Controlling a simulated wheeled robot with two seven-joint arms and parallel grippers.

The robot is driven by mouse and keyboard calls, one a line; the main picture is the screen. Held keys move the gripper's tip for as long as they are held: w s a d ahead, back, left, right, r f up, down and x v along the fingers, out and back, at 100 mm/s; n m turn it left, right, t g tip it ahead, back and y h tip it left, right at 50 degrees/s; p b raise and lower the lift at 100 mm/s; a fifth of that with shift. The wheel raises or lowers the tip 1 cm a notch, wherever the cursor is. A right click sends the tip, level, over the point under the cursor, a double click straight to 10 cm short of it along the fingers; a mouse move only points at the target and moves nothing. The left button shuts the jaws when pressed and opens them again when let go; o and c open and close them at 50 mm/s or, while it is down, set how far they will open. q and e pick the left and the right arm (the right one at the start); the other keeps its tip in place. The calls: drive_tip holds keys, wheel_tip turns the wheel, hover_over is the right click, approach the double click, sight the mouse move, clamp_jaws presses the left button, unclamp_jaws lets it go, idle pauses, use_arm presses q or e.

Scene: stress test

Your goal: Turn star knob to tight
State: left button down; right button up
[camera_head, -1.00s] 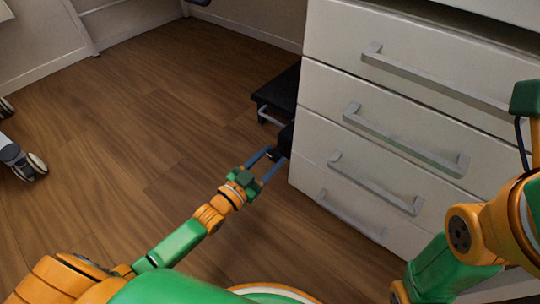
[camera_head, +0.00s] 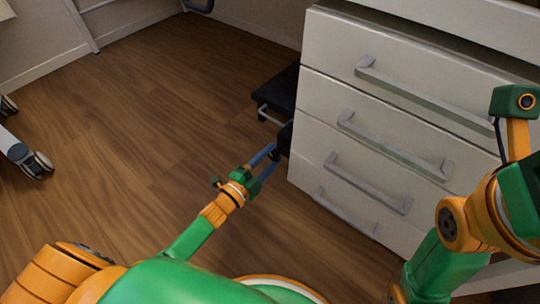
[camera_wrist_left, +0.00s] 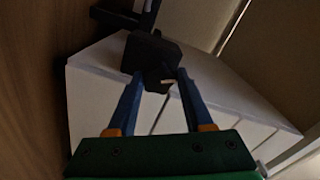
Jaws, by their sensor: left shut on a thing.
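The star knob (camera_wrist_left: 156,78) is a dark, lobed piece on a black block in the left wrist view, with a small pale mark on it. In the head view it is a small black shape (camera_head: 284,140) beside the drawer cabinet, partly hidden by my fingers. My left gripper (camera_head: 271,153) reaches it from the front left. In the left wrist view the blue fingers of this gripper (camera_wrist_left: 157,80) are on both sides of the knob, shut on it. My right arm shows at the right edge, but its fingers are out of view.
A white drawer cabinet (camera_head: 310,88) with grey bar handles stands close to the right of my left gripper. A low black platform (camera_head: 280,92) lies behind the knob. A caster wheel (camera_head: 38,163) stands at the left. The wooden floor between is clear.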

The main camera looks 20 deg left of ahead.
use_arm(q)
drive_tip(key=m, duration=0.4)
drive_tip(key=shift+m, duration=0.4)
idle(0.4)
drive_tip(key=shift+c, duration=1.5)
unclamp_jaws()
